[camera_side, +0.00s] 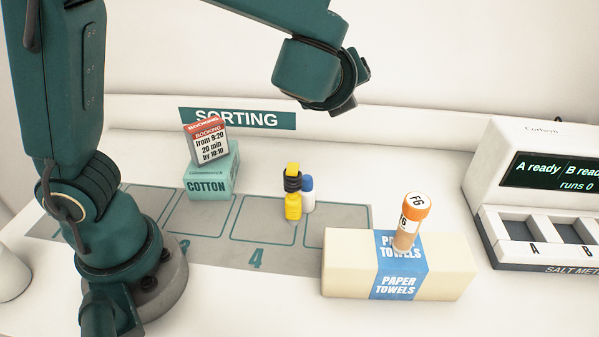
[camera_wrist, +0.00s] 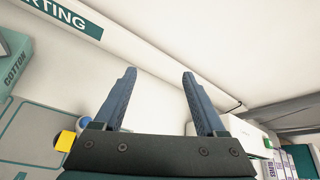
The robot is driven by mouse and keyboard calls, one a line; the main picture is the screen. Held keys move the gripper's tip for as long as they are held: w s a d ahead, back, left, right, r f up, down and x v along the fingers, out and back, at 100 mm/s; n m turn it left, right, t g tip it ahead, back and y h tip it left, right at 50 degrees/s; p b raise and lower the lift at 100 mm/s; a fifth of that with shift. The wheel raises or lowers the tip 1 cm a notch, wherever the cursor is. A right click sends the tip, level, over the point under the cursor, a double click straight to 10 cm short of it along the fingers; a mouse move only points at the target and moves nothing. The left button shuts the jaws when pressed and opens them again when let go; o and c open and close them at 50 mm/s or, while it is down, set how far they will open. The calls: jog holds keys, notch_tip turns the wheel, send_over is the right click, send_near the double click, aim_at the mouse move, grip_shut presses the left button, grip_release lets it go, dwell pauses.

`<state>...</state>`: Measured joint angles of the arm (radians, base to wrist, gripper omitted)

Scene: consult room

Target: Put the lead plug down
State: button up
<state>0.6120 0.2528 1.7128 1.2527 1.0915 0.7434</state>
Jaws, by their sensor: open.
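The lead plug (camera_side: 293,205), yellow with a black middle, stands upright on the grey sorting mat (camera_side: 285,258), near the line between square 4 and the square to its right. A white bottle with a blue cap (camera_side: 307,188) is close behind it; I cannot tell if they touch. In the wrist view a bit of yellow (camera_wrist: 65,141), probably the plug, and a blue cap (camera_wrist: 84,123) show at lower left. My gripper (camera_wrist: 159,76) is open with nothing between its fingers. In the side view it is high above the table, up and right of the plug.
A booking card (camera_side: 210,143) stands on a cotton box (camera_side: 212,178) at the back left. An orange-capped tube (camera_side: 409,228) stands on a paper towels pack (camera_side: 345,277) to the right. A salt meter (camera_side: 500,160) is at far right. Squares at the mat's left are bare.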

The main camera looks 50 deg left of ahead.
aim_at(292, 177)
jog(key=s+d+r+m+g+y, duration=0.2)
jog(key=s+m+y, duration=0.15)
jog(key=s, duration=0.75)
jog(key=shift+n+g, duration=0.25)
jog(key=shift+g, duration=0.05)
notch_tip(292, 177, down, 13)
jog(key=shift+w+a+r, duration=0.1)
jog(key=shift+a+r, duration=0.05)
jog(key=shift+r, duration=0.05)
jog(key=shift+f, duration=0.25)
jog(key=shift+w+a+f, duration=0.2)
jog(key=shift+a, duration=0.1)
jog(key=shift+x, duration=2.15)
grip_shut()
